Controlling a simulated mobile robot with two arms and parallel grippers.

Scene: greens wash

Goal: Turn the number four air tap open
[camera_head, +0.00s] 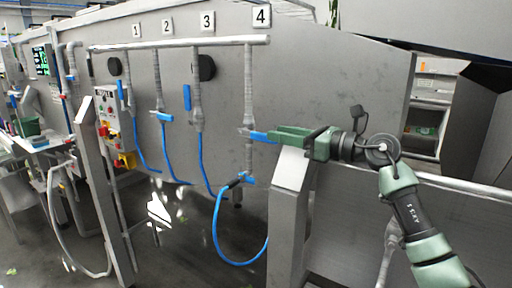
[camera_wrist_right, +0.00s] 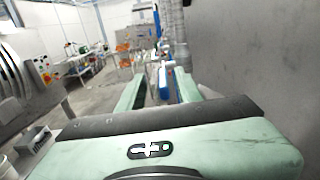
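The number four tap hangs on a grey drop pipe (camera_head: 248,85) below the sign "4" (camera_head: 261,16). Its blue handle (camera_head: 259,136) lies about level, pointing right from the pipe. My right gripper (camera_head: 277,135) is at the handle's right end, coming in from the right. In the right wrist view the two green fingers (camera_wrist_right: 160,90) stand apart, with blue (camera_wrist_right: 163,76) showing between or just beyond their tips. I cannot tell whether they touch the handle. My left gripper is not in view.
Signs one to three mark other drops; the blue handle under three (camera_head: 187,97) hangs upright. A blue hose (camera_head: 218,235) loops below drop four. A grey post (camera_head: 290,190) stands just under my right gripper. A control box (camera_head: 108,120) is at left.

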